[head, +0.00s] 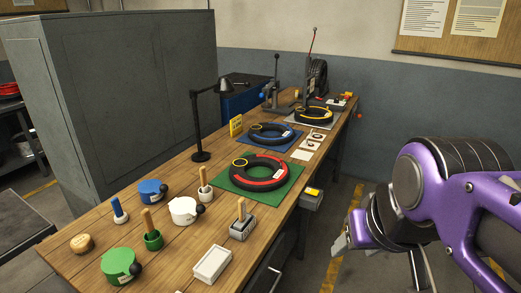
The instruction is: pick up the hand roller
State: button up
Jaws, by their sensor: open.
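What looks like the hand roller (242,209) stands upright at the front right of the wooden bench (190,237). Its wooden handle points up, and its lower end is hidden in a grey block-like holder (243,231). The roller's wheel is not visible. My gripper (343,240), on the purple arm at the right, is out beyond the bench's right edge, well to the right of the roller. It is open, touches nothing and appears empty. Its fingers are seen partly from the side.
Green (119,264), blue (152,191) and white (184,210) pots, brushes in cups, a blue-handled tool (119,211) and a white tray (211,264) crowd the near bench. A tyre on a green mat (231,190) lies behind. A black lamp (201,125) stands at the left edge.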

aim_at(245, 219)
jog(key=i+l, duration=0.6)
jog(key=i, duration=0.15)
jog(key=i+l+u, duration=0.45)
jog(key=u, duration=0.15)
